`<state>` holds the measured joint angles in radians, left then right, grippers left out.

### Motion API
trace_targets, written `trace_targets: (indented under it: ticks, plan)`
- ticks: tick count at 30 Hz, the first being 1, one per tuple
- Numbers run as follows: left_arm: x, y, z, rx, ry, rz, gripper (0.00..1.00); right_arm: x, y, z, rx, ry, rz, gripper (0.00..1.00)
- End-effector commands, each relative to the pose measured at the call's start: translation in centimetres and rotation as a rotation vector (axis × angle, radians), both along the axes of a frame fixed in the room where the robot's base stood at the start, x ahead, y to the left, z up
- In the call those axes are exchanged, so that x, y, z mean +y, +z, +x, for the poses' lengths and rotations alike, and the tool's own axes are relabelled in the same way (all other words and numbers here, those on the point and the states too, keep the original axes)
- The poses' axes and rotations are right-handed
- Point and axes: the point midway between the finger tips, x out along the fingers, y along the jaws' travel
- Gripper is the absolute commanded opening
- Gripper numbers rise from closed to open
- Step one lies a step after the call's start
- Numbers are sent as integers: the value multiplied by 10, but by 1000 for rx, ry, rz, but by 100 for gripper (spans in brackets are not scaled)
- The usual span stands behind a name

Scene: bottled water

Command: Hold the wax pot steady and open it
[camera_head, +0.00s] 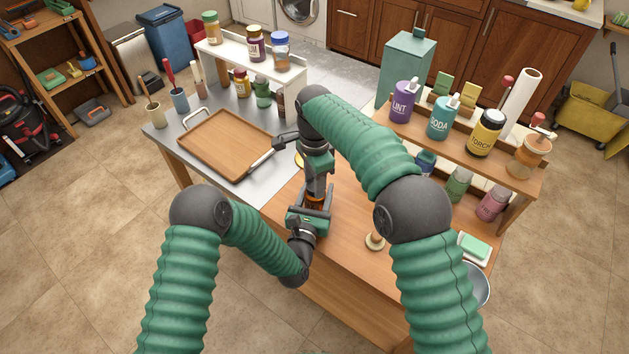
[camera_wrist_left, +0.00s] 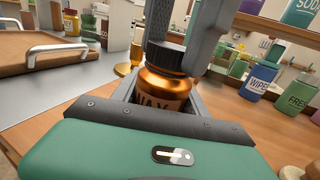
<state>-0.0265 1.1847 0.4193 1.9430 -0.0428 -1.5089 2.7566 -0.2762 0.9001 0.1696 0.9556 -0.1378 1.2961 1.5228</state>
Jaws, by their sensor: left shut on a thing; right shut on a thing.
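The wax pot (camera_wrist_left: 163,84) is an amber jar with a dark lid (camera_wrist_left: 167,56) and a label reading WAX. It stands upright in the left wrist view; in the head view only a sliver of orange shows between my grippers. My left gripper (camera_head: 311,209) is shut around the pot's body from the near side, low over the wooden counter. My right gripper (camera_head: 316,187) comes down from above and is shut on the lid, its dark fingers on either side of it. The lid sits on the pot's neck, with no gap that I can see.
A wooden tray (camera_head: 187,137) with metal handles lies on the steel surface at left. A shelf (camera_head: 505,166) with several labelled bottles stands at right. A round wooden-knobbed thing (camera_head: 375,241) stands on the counter, right of my grippers. A soap dish (camera_head: 473,250) is near the right edge.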

Motion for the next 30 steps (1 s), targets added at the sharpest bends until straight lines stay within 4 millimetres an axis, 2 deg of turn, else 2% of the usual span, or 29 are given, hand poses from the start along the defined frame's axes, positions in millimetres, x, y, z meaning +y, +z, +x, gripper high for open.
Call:
trace_targets:
  ticks: [21,24,27,30]
  plan:
    - [-2,-1,-2,3,-5,1,0,-2,3,4,-9,2424,-5,0]
    - [-2,-1,-2,3,-5,1,0,-2,3,4,-6,2728,-6,0]
    - [-2,-1,-2,3,-6,1,0,-2,4,4,-5,2949,-6,0]
    - [-2,-1,-2,3,-6,0,0,-2,4,4,-3,3070,-8,0]
